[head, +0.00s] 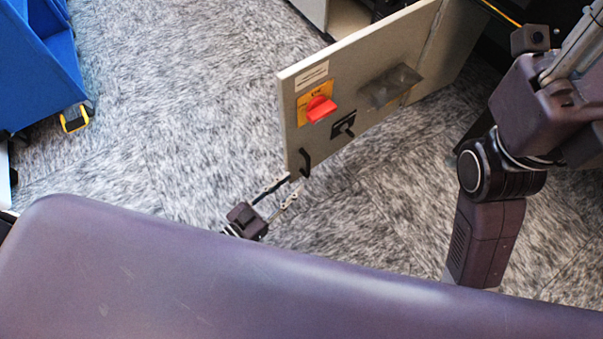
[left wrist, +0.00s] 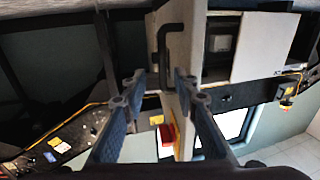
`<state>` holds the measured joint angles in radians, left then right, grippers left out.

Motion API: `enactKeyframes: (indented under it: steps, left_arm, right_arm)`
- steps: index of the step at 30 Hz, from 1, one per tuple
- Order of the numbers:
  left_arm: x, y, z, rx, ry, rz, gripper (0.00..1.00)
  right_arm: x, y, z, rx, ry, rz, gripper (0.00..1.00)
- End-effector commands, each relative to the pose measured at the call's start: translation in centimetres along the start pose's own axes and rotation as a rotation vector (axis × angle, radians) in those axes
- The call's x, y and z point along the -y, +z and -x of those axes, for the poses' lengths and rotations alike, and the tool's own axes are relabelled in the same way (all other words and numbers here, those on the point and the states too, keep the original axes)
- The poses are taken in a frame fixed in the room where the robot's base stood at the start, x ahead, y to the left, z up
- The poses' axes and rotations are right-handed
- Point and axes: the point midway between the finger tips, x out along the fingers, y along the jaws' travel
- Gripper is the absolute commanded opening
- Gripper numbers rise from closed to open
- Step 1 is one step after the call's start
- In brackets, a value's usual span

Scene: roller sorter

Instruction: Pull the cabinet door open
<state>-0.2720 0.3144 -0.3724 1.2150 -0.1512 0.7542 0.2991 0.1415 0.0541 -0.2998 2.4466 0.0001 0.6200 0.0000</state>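The cabinet door (head: 358,85) is a pale panel standing open, swung out from the cabinet over the floor. It carries a red rotary switch (head: 320,108) on a yellow plate and a black bar handle (head: 305,163) near its free lower corner. My left gripper (head: 291,185) is just below the handle, its two fingers spread and empty. In the left wrist view the handle (left wrist: 164,55) stands just ahead of the gap between the open fingers, and the door edge (left wrist: 185,45) is beside it. My right arm shows at the right, but its gripper is out of sight.
The cabinet opening (head: 345,18) is behind the door. A blue cart or bin (head: 35,65) with a yellow-edged caster stands at the upper left. Grey carpet (head: 180,110) between it and the door is clear. My own purple body covers the bottom.

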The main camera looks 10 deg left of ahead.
Motion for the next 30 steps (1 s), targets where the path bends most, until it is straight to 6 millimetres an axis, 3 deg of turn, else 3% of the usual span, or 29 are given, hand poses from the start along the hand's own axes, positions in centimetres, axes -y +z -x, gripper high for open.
enactKeyframes:
  steps: [3, 9, 30]
  left_arm:
    - [-0.1, 0.0, 2.4, 0.002, 0.001, 0.001, 0.27]
    - [0.0, 0.0, 4.4, -0.001, 0.001, 0.000, 0.27]
    - [0.0, 0.0, 4.7, -0.001, 0.001, 0.000, 0.27]
  right_arm:
    - [0.0, 0.0, 0.0, 0.001, 0.001, 0.000, 0.32]
    - [0.0, 0.0, 0.0, 0.001, 0.001, 0.000, 0.32]
    - [0.0, 0.0, 0.0, 0.001, 0.002, 0.000, 0.32]
